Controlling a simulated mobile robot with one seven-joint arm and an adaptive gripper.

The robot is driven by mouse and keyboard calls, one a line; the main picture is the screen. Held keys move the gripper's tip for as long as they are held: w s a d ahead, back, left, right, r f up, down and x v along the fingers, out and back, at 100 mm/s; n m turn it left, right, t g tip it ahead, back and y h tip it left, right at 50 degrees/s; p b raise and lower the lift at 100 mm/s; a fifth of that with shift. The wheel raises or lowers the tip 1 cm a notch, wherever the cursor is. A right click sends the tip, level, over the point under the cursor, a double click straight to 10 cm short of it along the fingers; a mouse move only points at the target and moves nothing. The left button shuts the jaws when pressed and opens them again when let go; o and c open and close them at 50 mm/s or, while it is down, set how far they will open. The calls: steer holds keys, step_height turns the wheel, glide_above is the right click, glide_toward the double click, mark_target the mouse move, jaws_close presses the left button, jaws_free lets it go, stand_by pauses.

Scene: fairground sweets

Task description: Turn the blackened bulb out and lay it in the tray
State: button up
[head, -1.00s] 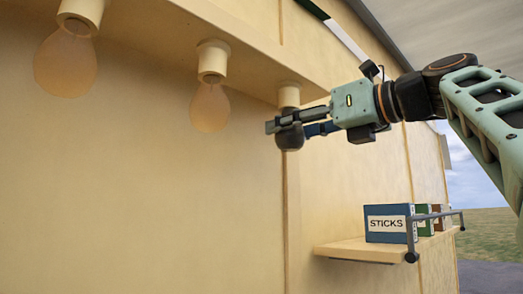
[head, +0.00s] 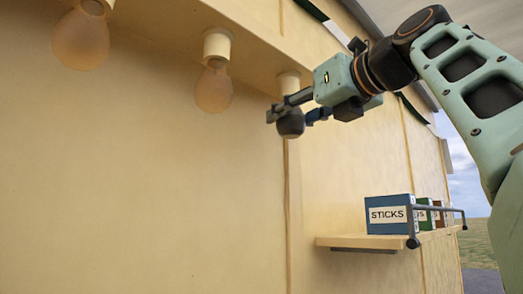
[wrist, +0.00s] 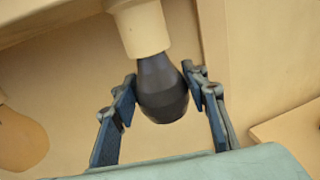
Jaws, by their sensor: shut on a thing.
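The blackened bulb (head: 290,124) hangs below the rightmost cream socket (head: 289,82) under the stall's beam. In the wrist view the dark bulb (wrist: 161,92) has its neck up at the socket (wrist: 140,28), with no clear gap between them. My gripper (wrist: 163,95) is shut on the bulb, one blue finger pad on each side of it. In the head view my gripper (head: 291,115) reaches in from the right, and its fingers hide part of the bulb's upper side. I see no tray in these frames.
Two clear orange-tinted bulbs, the middle one (head: 214,88) and the left one (head: 81,38), hang from sockets to the left. A shelf (head: 345,241) with a rail holds a blue "STICKS" box (head: 389,215) and other boxes below right. The wall below the bulbs is bare.

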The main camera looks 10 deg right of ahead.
steer(key=shift+f+m+h+b, duration=0.15)
steer(key=shift+m+h+b, duration=0.15)
steer(key=shift+h+b, duration=0.15)
steer(key=shift+m+t+h+b, duration=0.6)
steer(key=shift+m+h+b, duration=0.2)
steer(key=shift+h, duration=0.55)
steer(key=shift+m+h, duration=0.5)
steer(key=shift+h, duration=0.1)
steer(key=o, duration=1.3)
steer(key=shift+r+y, duration=0.25)
steer(key=shift+y, duration=0.05)
steer(key=shift+d+r+n+y+p, duration=0.15)
steer(key=shift+n+y+p, duration=0.75)
steer(key=shift+y+p, duration=0.25)
steer(key=n+g+y+p, duration=0.1)
steer(key=y+p, duration=0.1)
steer(key=shift+n+p, duration=0.3)
steer(key=shift+p, duration=0.05)
